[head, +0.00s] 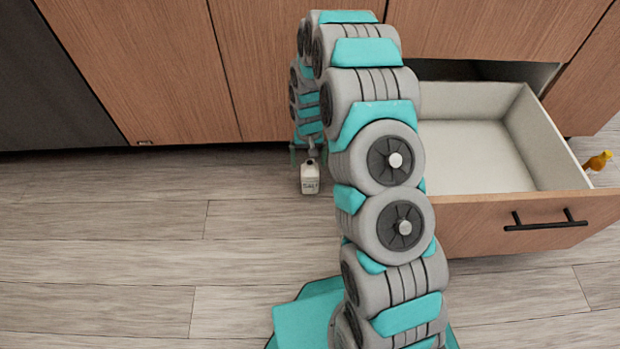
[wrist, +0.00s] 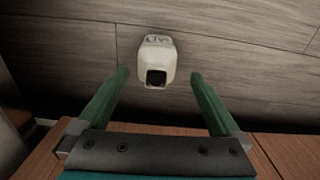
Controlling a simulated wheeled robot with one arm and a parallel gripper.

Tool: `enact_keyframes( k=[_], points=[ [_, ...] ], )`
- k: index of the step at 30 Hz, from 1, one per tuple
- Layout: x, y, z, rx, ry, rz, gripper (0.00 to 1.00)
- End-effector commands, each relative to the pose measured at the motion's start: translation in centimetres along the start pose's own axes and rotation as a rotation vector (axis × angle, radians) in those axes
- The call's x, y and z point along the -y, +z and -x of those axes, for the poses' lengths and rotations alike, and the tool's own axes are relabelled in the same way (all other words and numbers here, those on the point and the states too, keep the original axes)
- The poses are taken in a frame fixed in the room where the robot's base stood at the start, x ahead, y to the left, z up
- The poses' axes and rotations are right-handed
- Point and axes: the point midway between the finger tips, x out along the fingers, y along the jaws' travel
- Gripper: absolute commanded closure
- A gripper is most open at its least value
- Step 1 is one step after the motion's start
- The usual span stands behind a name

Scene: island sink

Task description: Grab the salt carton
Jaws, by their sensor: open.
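The salt carton (head: 310,178) is a small white container with dark lettering and a dark top, on the wooden floor in front of the cabinets. In the wrist view the salt carton (wrist: 156,62) shows from its top end, with a dark square opening or cap facing me. My gripper (wrist: 160,82) is open, with its two green fingers spread to either side below the carton in the picture. The carton lies just beyond the fingertips, roughly centred between them. In the head view my gripper (head: 308,152) is right behind the carton, partly hidden by my arm.
An open, empty drawer (head: 560,210) juts out from the cabinets to the right of my arm. A yellow-orange object (head: 597,161) is at the far right, beside the drawer. Wooden cabinet fronts (head: 150,70) stand close behind the carton. The floor to the left is clear.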

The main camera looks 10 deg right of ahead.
Motion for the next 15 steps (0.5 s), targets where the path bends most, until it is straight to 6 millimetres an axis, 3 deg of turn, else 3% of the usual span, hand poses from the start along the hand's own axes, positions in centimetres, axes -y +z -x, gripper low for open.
enact_keyframes(
  k=[15],
  points=[
    [-0.4,-0.2,-5.8,0.001,0.0,0.0,0.0]
  ],
)
